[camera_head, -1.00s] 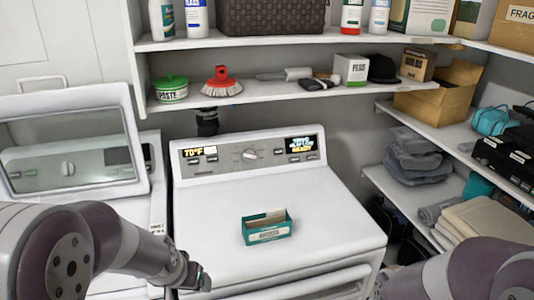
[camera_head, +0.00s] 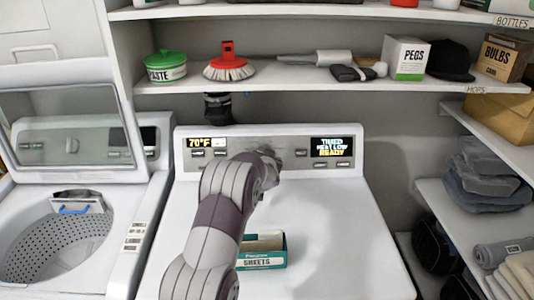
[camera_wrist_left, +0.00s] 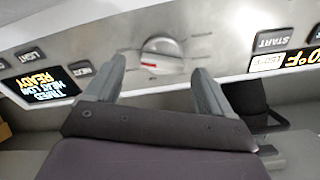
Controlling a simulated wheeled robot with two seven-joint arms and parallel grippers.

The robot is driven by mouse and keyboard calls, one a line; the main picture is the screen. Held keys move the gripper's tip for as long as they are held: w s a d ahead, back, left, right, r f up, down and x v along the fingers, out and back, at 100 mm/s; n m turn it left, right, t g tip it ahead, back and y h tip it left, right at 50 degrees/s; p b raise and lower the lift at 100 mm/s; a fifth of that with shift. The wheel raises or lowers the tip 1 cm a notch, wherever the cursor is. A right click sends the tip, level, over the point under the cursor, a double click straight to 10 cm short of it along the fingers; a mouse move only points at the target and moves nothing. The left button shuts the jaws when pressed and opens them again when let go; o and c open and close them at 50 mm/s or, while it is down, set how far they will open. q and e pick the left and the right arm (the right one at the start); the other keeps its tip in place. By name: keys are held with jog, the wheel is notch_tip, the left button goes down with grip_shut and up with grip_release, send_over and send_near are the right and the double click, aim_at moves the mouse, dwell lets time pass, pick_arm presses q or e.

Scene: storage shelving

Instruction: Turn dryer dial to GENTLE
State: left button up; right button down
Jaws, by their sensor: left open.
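The dryer (camera_head: 345,225) stands in the middle of the head view. Its dial is hidden there behind my left arm and hand. In the left wrist view the dial (camera_wrist_left: 162,55) is a round silver knob with a red mark, on the grey control panel (camera_wrist_left: 215,35). My left gripper (camera_wrist_left: 159,70) is open, its two fingers apart on either side of the dial's position and pointing at the panel. I cannot tell whether they touch it. In the head view the left gripper (camera_head: 273,160) is at the panel. The right display (camera_head: 331,147) reads TIMED, HEAT LOW, READY.
A green sheets box (camera_head: 262,259) sits on the dryer top beside my left arm. An open washer (camera_head: 68,235) stands at left. A shelf (camera_head: 300,85) with a brush and a peg box runs above the panel.

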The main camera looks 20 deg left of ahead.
pick_arm(q)
jog(key=shift+x, duration=0.8)
jog(key=shift+w+a, duration=0.2)
jog(key=shift+a, duration=0.15)
jog(key=shift+w+f, duration=0.1)
jog(key=c, duration=1)
pick_arm(e)
jog(key=shift+a+r, duration=0.2)
jog(key=shift+r, duration=0.25)
